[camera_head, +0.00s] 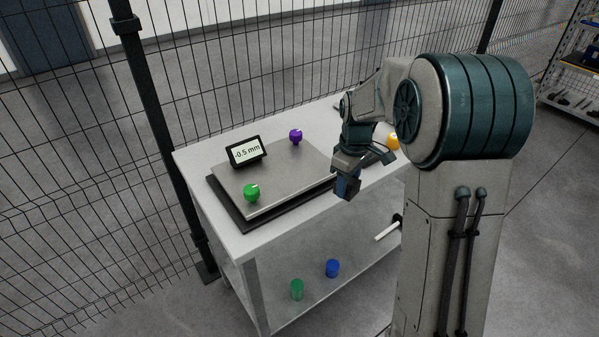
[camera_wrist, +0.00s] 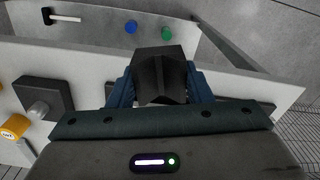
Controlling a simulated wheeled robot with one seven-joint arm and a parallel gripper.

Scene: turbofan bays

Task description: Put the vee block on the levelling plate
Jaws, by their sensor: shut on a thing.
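A dark vee block (camera_wrist: 160,72) with a ridged, faceted face is between the blue fingers of my gripper (camera_wrist: 160,88) in the wrist view. In the head view my gripper (camera_head: 347,187) is at the front edge of the bench, just right of the levelling plate. The block is hard to tell from the fingers there. The levelling plate (camera_head: 285,172) is a grey slab on a darker base. It bears a small display (camera_head: 246,151) reading -0.5 mm, a green knob (camera_head: 252,192) and a purple knob (camera_head: 296,136). My arm hides its right end.
The white bench (camera_head: 190,158) has an orange knob (camera_head: 392,140) at its right, partly behind my arm. A green cylinder (camera_head: 297,289), a blue cylinder (camera_head: 332,268) and a white-handled tool (camera_head: 387,232) are on the lower shelf. A mesh fence (camera_head: 70,160) stands behind.

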